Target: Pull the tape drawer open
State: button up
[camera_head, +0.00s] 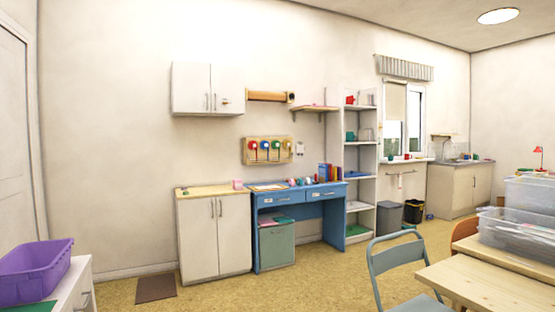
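A blue desk (330,217) stands against the far wall, with two drawers side by side under its top. The left drawer (275,199) and the right drawer (321,193) both look shut. Each has a small handle and a pale label too small to read, so I cannot tell which is the tape drawer. A white dresser at the lower left also has a handle (86,299) on its front. My gripper is not in view.
A white cabinet (213,240) stands left of the desk, and an open shelf (359,205) stands right of it. A grey-green chair (396,258) and a wooden table (490,283) fill the lower right. A purple bin (36,268) is at lower left. Floor before the desk is clear.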

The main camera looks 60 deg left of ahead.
aim_at(275, 199)
jog(key=u, duration=1.95)
